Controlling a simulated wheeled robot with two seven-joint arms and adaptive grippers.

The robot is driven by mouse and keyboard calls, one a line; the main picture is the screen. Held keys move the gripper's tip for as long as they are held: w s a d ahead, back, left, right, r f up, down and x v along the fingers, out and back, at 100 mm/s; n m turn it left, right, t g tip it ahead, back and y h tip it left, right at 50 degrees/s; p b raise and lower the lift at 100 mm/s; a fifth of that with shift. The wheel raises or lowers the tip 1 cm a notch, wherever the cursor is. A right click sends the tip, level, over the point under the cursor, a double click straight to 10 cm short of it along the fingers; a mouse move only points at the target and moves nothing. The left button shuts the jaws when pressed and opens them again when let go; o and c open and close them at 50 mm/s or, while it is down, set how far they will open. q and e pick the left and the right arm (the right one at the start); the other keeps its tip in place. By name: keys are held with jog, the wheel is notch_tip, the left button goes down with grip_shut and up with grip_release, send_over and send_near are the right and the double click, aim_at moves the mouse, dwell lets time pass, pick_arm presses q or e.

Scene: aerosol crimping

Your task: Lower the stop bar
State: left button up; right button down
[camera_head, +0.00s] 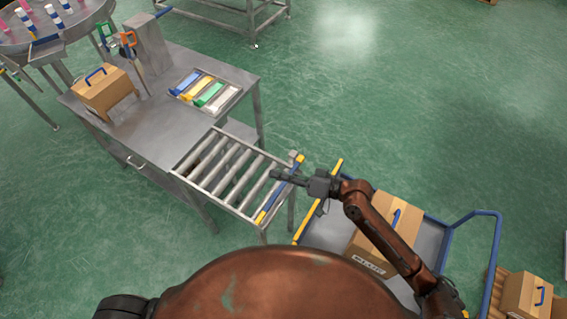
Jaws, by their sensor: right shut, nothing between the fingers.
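The stop bar (272,202), blue with yellow ends, lies across the right end of the roller conveyor (207,187). Whether it stands raised above the rollers or level with them is hard to tell from above. My right gripper (275,174) reaches in from the right, with its dark fingers shut and empty. The fingers overlap the upper middle part of the stop bar in the picture. I cannot tell whether they touch it or hover above it. My left gripper is not in view.
A steel table (165,128) adjoins the conveyor, with a carton (105,92) and a tray of coloured strips (190,74). A blue-railed cart (430,242) with a yellow edge bar and a carton (383,240) stands right of the conveyor. Open green floor lies beyond.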

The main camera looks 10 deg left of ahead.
jog(key=shift+s+a+f, duration=0.15)
jog(key=shift+s+f, duration=0.15)
jog(key=shift+f, duration=0.05)
notch_tip(320, 180, up, 10)
dwell(0.8)
dwell(0.6)
